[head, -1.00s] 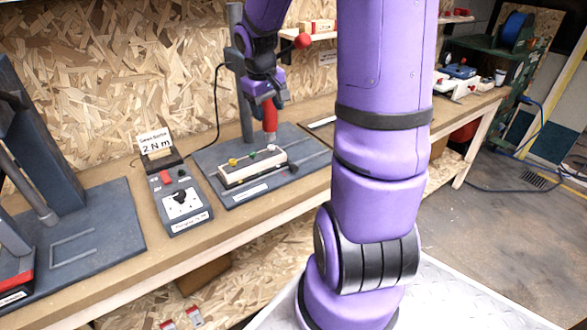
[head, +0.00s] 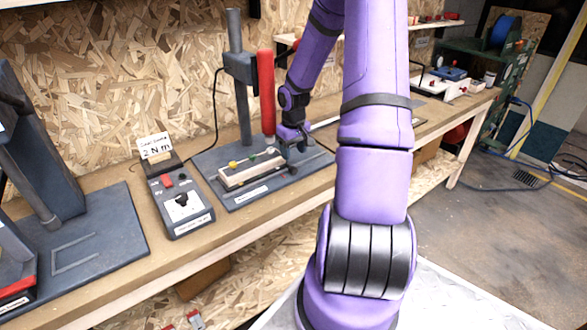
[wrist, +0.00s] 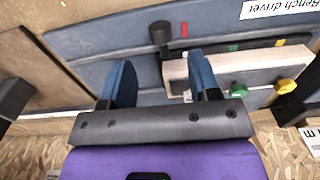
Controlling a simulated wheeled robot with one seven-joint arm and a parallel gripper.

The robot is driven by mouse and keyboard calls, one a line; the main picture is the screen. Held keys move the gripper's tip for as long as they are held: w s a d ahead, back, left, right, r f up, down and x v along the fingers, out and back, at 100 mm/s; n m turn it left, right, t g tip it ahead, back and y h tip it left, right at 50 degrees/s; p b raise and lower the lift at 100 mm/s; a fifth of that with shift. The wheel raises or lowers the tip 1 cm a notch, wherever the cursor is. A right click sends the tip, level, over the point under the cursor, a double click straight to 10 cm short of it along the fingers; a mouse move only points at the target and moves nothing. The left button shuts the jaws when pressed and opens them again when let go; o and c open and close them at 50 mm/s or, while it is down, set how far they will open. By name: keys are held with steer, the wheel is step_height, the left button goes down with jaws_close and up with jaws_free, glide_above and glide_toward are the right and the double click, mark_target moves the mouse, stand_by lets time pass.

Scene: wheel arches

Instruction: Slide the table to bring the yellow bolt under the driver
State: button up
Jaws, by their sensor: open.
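The red driver (head: 266,92) hangs upright from its post above the right part of the pale sliding table (head: 250,173). The yellow bolt (head: 233,164) stands at the table's left end, with a green bolt (head: 250,156) and a whitish one (head: 270,150) to its right. My gripper (head: 297,146) is low at the table's right end, open and empty. In the wrist view, a black knob (wrist: 160,36) at the table's end lies just beyond the gap between the open fingers (wrist: 160,70). The yellow bolt (wrist: 285,86) is farther right. Which bolt is exactly under the driver, I cannot tell.
A grey control box (head: 181,207) with a dial and a "2 N m" sign (head: 155,148) stand left of the driver's base plate (head: 225,196). Red, green and yellow marks (wrist: 233,47) line the plate. A larger grey press (head: 45,150) is far left.

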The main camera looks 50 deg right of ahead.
mark_target(293, 167)
step_height(293, 167, down, 7)
steer(key=shift+f, duration=0.1)
stand_by(0.4)
